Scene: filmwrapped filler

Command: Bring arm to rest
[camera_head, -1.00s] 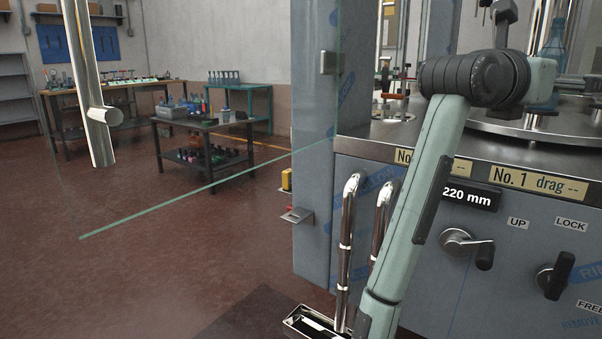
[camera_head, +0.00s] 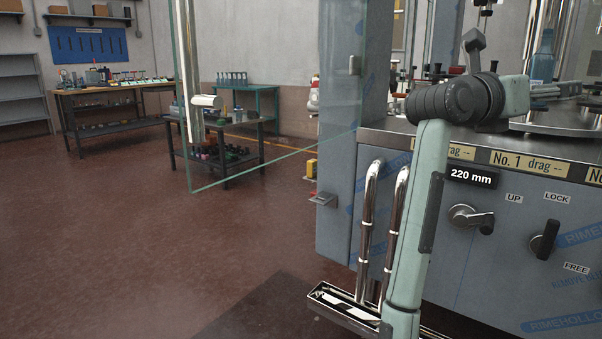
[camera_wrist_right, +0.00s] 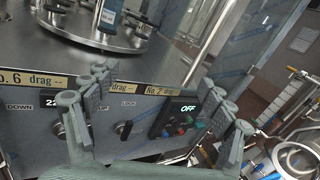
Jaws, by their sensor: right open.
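My right arm (camera_head: 430,190), pale green with a dark ribbed joint (camera_head: 455,98), rises from the bottom of the head view and bends right in front of the machine. Beyond the fingers are the machine's front panel and a dark box marked OFF (camera_wrist_right: 183,115). I cannot tell the exact gap to the panel. My left gripper is not in view.
The machine's steel top (camera_head: 390,135) and knobs (camera_head: 545,240) are at the right. A clear glass door (camera_head: 255,150) with a chrome handle stands open left of it. A bench (camera_head: 115,90) and a cart (camera_head: 220,168) are farther back. The red floor at left is clear.

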